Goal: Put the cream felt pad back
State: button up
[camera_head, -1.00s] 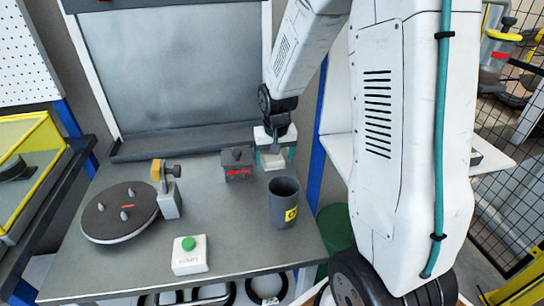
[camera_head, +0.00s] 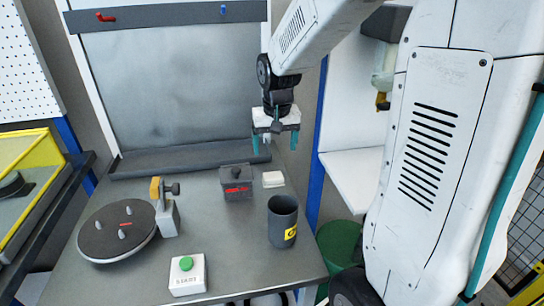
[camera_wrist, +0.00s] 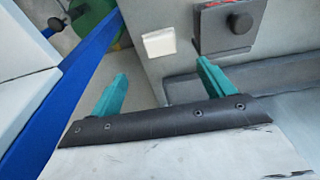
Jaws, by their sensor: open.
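The cream felt pad (camera_head: 273,179) lies flat on the grey table, right of the dark lidded box and behind the dark cup. It also shows in the wrist view (camera_wrist: 159,43), ahead of my fingers and apart from them. My gripper (camera_head: 275,142) is open and empty, raised above and behind the pad. Its two teal fingers show spread apart in the wrist view (camera_wrist: 160,85), with nothing between them.
The dark box (camera_head: 236,183) with a knob stands close left of the pad. A dark cup (camera_head: 283,222) with a yellow label stands in front. A round turntable (camera_head: 117,232) with pegs and a green-button box (camera_head: 188,275) are further left. A green bin (camera_head: 340,243) stands off the table's right side.

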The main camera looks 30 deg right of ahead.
jog(key=s+a+r+n, duration=0.1)
jog(key=s+a+r, duration=0.1)
jog(key=s, duration=0.6)
jog(key=s+a+r+n, duration=0.2)
jog(key=s+a, duration=0.3)
jog(key=s, duration=0.3)
jog(key=s+a+r+n, duration=0.1)
jog(key=s+a+r, duration=0.3)
jog(key=s, duration=0.4)
jog(key=shift+s+n+y, duration=0.3)
jog(key=shift+s+y, duration=0.05)
jog(key=shift+y, duration=0.05)
